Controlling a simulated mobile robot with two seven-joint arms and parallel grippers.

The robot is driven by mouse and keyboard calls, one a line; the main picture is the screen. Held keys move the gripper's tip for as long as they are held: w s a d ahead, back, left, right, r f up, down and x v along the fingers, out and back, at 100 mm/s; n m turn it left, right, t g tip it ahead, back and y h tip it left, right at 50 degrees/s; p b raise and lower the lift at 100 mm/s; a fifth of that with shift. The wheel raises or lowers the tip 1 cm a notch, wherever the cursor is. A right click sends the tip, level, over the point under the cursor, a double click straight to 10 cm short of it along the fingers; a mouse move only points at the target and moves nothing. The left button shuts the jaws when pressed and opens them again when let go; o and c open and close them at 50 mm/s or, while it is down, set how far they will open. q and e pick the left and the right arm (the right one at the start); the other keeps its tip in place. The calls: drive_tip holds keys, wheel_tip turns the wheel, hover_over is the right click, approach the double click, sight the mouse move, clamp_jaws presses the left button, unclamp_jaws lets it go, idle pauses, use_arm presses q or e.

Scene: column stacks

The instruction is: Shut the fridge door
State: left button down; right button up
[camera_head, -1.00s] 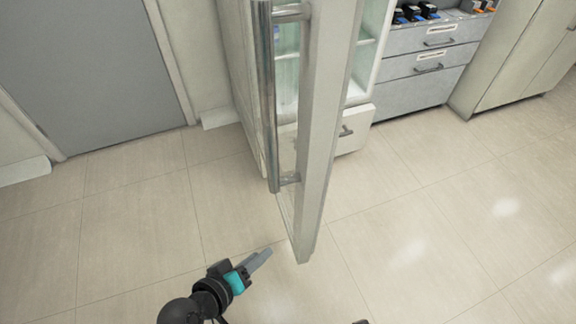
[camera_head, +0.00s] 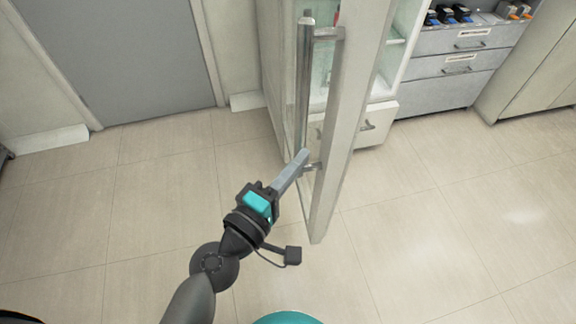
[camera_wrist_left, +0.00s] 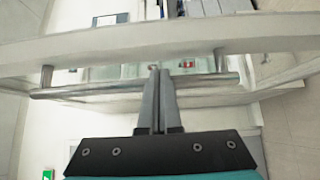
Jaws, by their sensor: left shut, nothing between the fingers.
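The fridge door (camera_head: 349,120) stands open, swung out toward me, with its edge facing me in the head view. A long vertical metal handle (camera_head: 304,85) is on its left face. My left gripper (camera_head: 303,156) is shut and empty, its fingertips by the lower end of the handle; I cannot tell whether they touch it. In the left wrist view the shut fingers (camera_wrist_left: 158,75) overlap the handle bar (camera_wrist_left: 110,89), with the door frame (camera_wrist_left: 190,38) beyond. The fridge interior (camera_head: 398,35) shows partly behind the door. My right gripper is not in view.
A grey door (camera_head: 120,60) is in the wall at left. A fridge drawer (camera_head: 375,125) is low behind the door. Grey drawers (camera_head: 450,70) with small items on top stand at the right. The tiled floor (camera_head: 450,220) is clear.

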sight(324, 131)
use_arm(q)
drive_tip(key=x, duration=0.5)
drive_tip(key=shift+p, duration=0.4)
